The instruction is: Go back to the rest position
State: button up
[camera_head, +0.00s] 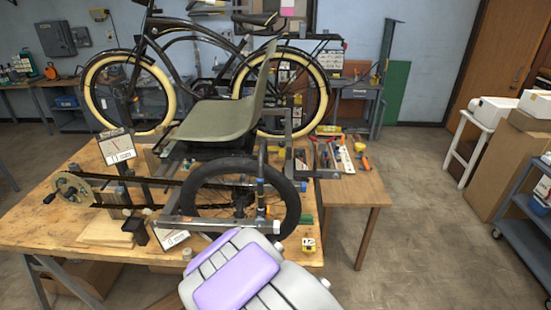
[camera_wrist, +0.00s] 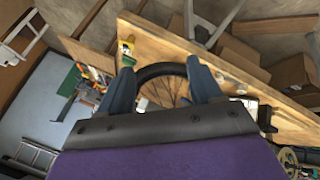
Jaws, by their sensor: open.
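My gripper (camera_wrist: 159,68) shows in the wrist view with its two dark blue-grey fingers spread apart and nothing between them. Beyond the fingers lies part of the black trike wheel (camera_wrist: 160,72), apart from them as far as I can see. In the head view my white and purple arm rises from the bottom centre, in front of the workbench (camera_head: 30,222). The trike frame stands on this bench, with its black wheel (camera_head: 292,208), grey-green seat (camera_head: 213,120) and chainring (camera_head: 73,189). My fingers cannot be made out in the head view.
A bicycle (camera_head: 190,45) with cream tyres stands behind the trike. Cardboard boxes (camera_head: 508,165) and a blue cart (camera_head: 525,225) stand at the right. The floor (camera_head: 410,230) between is clear.

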jog(key=s+d+r+m+g+b, duration=0.2)
jog(key=s+d+r, duration=0.2)
jog(key=s, duration=0.5)
jog(key=s+d+r+m+g+y+b, duration=0.1)
jog(key=s+d+r, duration=0.4)
jog(key=s, duration=0.5)
jog(key=s+d+r+m+g+b, duration=0.3)
jog(key=s+d+r+g, duration=0.1)
jog(key=s, duration=0.5)
jog(key=shift+s+d+r+g+y, duration=0.25)
jog(key=shift+r+g+y, duration=0.15)
jog(key=shift+g, duration=0.3)
